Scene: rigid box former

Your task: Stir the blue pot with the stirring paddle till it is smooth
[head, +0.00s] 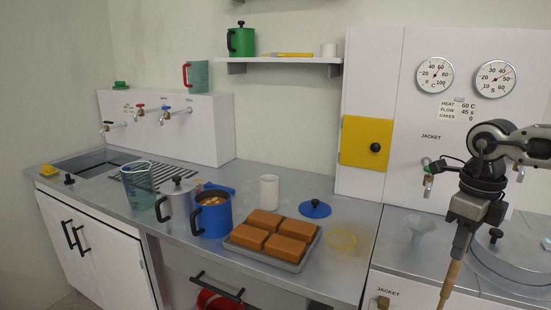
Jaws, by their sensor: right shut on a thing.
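The blue pot (212,221) stands open on the counter left of centre, with a black handle on its left side. Pale and orange lumps show inside it. My right gripper (463,226) is at the right, pointing down and shut on the wooden handle of the stirring paddle (450,284). The paddle hangs nearly upright, and its lower end is cut off by the picture's bottom edge. It is well to the right of the pot and apart from it. A blue lid (315,210) with a dark knob lies on the counter. My left gripper is not in view.
A tray (300,264) of brown blocks sits right of the pot. A grey lidded pot (178,206), a clear jug (138,188) and a white cup (269,191) stand close around it. A funnel (418,226) and a round metal lid (505,262) are near my right arm.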

